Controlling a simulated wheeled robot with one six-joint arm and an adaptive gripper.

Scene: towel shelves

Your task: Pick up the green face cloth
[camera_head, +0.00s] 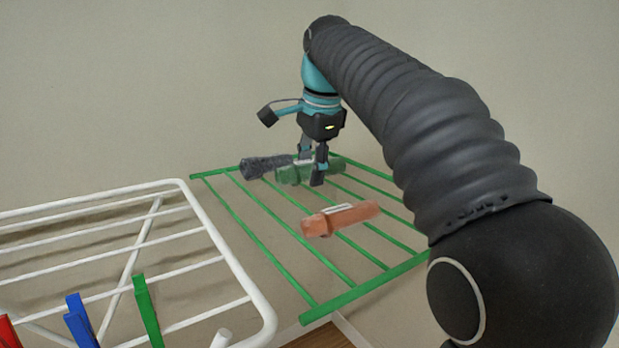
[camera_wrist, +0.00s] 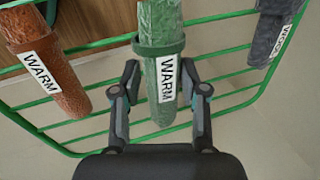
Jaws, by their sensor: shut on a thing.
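The green face cloth (camera_head: 295,174) is a rolled cloth on the green wire shelf (camera_head: 290,256), between a dark grey roll and an orange-brown roll. In the wrist view the green cloth (camera_wrist: 161,45) has a white "WARM" label and a raised band around it. My gripper (camera_head: 313,168) is over the green cloth, with its fingers on either side of it. In the wrist view my gripper (camera_wrist: 164,78) shows its two fingers astride the labelled end of the roll. It is shut on the green cloth. The cloth's far end is cut off in the wrist view.
An orange-brown roll (camera_head: 340,218) lies nearer on the shelf, and a dark grey roll (camera_head: 265,165) lies just left of the green one. A white drying rack (camera_head: 232,262) with red, blue and green pegs (camera_head: 147,310) stands at left. A plain wall is behind.

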